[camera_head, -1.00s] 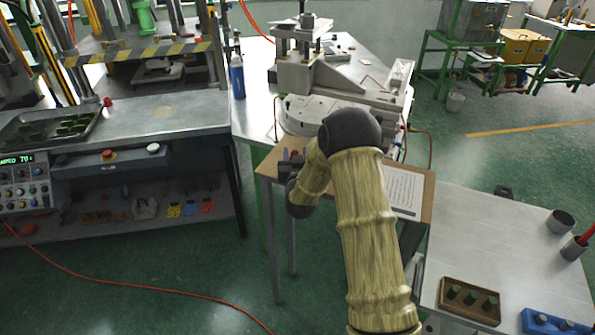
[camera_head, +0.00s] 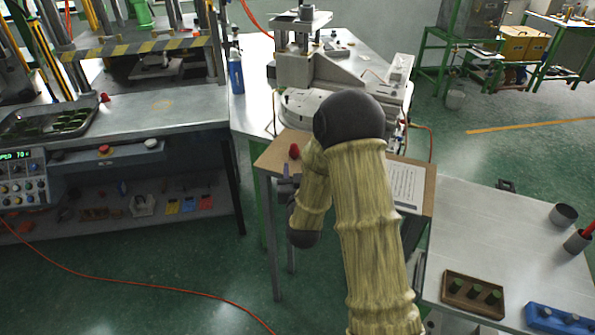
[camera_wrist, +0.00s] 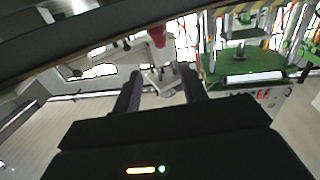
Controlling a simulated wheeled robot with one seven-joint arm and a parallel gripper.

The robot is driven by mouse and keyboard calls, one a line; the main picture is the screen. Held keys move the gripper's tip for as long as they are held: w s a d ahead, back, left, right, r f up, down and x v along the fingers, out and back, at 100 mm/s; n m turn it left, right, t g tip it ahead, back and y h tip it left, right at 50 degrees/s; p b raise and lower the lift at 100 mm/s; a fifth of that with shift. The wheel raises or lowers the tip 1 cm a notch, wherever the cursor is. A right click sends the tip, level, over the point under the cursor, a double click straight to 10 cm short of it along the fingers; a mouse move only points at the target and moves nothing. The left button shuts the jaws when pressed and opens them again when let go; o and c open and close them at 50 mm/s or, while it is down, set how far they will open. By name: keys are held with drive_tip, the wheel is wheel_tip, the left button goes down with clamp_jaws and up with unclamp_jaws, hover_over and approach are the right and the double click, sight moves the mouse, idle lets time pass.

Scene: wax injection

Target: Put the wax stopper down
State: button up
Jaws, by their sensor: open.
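A small red piece, which looks like the wax stopper (camera_head: 294,151), stands near the left edge of the brown board (camera_head: 268,160) on the small table. My gripper (camera_head: 287,170) is beside the board's left front edge, apart from the red piece and on the near side of it. In the wrist view my gripper (camera_wrist: 160,82) has its two dark fingers spread with nothing between them. The red piece (camera_wrist: 157,38) shows beyond the fingertips, near the top centre. My forearm hides part of the board in the head view.
A white paper sheet (camera_head: 406,187) lies on the board's right side. A grey machine (camera_head: 340,80) stands behind it. A metal table (camera_head: 490,230) with a brown holder (camera_head: 472,292) and a blue tray (camera_head: 555,320) is at right. A workbench (camera_head: 150,110) is at left.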

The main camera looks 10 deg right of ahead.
idle(0.4)
drive_tip(key=s+d+n+g+y, duration=0.1)
drive_tip(key=s+g+y, duration=0.1)
drive_tip(key=s+g, duration=1.3)
drive_tip(key=s, duration=1.1)
drive_tip(key=shift+s+d+f+n+y, duration=0.15)
drive_tip(key=shift+s+f+n+y, duration=0.05)
drive_tip(key=shift+s+n+y, duration=0.15)
